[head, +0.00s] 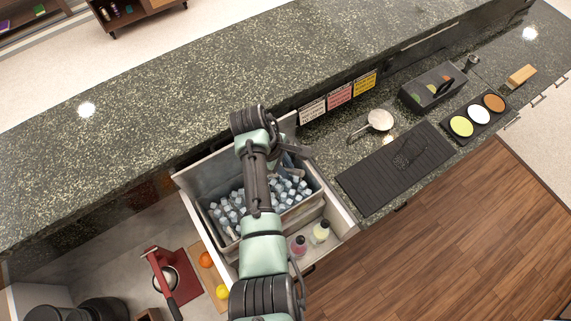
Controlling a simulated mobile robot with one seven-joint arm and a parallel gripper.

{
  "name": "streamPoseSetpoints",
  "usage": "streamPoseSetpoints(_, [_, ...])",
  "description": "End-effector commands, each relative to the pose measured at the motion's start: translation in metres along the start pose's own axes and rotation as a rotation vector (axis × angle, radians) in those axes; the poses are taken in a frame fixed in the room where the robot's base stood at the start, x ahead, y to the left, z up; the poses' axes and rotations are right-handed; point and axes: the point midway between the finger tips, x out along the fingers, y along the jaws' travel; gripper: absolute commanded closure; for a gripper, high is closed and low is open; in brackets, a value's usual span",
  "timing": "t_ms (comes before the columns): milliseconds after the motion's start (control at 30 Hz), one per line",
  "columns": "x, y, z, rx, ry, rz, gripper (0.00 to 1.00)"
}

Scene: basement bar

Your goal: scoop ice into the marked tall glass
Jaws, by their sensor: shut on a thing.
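My arm reaches over an open drawer, with my gripper (291,151) bent down at the back right of the metal ice bin (313,204). The gripper is shut on what looks like the ice scoop, mostly hidden by the wrist. Ice cubes (229,212) fill the bin on both sides of my arm, which covers its middle. A faint, see-through outline on the black ribbed mat (374,185) may be a glass (410,152). I cannot make out a mark on it.
Two bottles (320,232) stand in the drawer in front of the bin. A strainer (379,120), a black caddy (432,87) and a tray of three garnish bowls (479,114) sit on the right counter. A red citrus press (162,275) and fruit (206,260) lie left of the drawer.

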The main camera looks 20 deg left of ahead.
Motion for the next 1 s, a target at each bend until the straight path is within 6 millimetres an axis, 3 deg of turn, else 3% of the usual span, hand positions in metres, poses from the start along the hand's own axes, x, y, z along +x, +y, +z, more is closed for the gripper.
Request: streamPoseSetpoints(1000, [0.121, -0.021, -0.029, 0.003, 0.001, 0.000, 1.00])
